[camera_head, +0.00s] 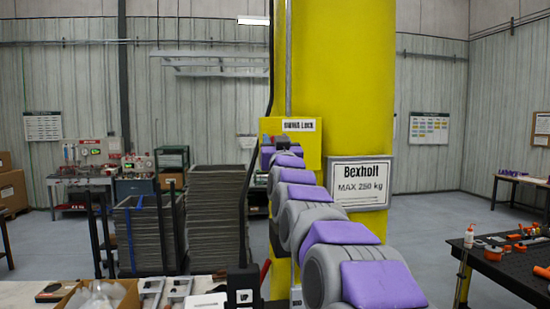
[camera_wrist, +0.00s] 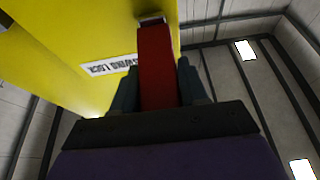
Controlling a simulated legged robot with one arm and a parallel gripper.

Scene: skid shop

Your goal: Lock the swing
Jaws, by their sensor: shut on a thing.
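A red lever (camera_wrist: 157,60) stands out from a yellow plate (camera_wrist: 60,50) in the wrist view. The plate carries a white label (camera_wrist: 100,69) reading "SWING LOCK". My gripper (camera_wrist: 158,88) is shut on the lever, with one dark finger on each side of it. In the head view the yellow plate (camera_head: 312,153) and its label (camera_head: 299,125) show on a large yellow column (camera_head: 345,80).
A "Bexholt MAX 250 kg" sign (camera_head: 359,184) is on the column beside my arm. A bench (camera_head: 192,292) with small parts is in front at left. Stacked grey trays (camera_head: 216,215) stand behind it. A dark table (camera_head: 500,265) with orange tools is at right. Open floor (camera_head: 430,215) lies beyond.

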